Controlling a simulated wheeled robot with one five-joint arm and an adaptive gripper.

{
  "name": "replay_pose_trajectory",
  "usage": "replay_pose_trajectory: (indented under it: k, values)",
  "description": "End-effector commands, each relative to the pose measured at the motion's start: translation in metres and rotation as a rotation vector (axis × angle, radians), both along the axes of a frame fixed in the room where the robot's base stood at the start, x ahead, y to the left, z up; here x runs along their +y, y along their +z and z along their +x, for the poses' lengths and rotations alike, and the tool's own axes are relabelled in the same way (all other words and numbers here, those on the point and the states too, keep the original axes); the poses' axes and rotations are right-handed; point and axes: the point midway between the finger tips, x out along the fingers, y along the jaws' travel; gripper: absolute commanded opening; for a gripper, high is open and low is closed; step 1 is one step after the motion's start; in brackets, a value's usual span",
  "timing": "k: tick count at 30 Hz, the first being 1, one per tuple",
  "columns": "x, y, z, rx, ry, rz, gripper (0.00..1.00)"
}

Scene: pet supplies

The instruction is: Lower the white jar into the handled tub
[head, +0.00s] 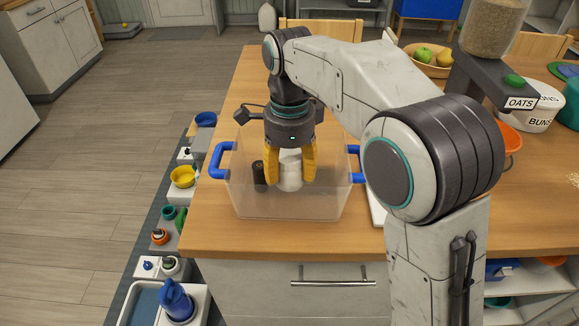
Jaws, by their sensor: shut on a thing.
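The handled tub (300,208) is a clear box with blue handles at its left and right. It stands near the front left corner of the wooden table. My gripper (290,178) points down into the tub with its yellow fingers on either side of the white jar (290,172). The fingers are shut on the jar. The jar is upright and within the tub's walls, low down. I cannot tell whether it touches the tub's floor. A dark cylinder (259,177) stands in the tub, just left of my gripper.
A fruit bowl (430,62) stands at the back. A grey oats dispenser (490,78) and a white buns bin (533,108) are at the right. A low shelf with bowls and bottles (170,235) runs along the table's left side. The table's left back part is clear.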

Motion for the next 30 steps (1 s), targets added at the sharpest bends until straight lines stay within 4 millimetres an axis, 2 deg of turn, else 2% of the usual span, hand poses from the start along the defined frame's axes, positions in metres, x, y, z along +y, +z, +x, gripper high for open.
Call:
replay_pose_trajectory:
  k: [30]
  values:
    - [0.000, -0.014, 0.000, 0.000, 0.000, 0.000, 0.21]
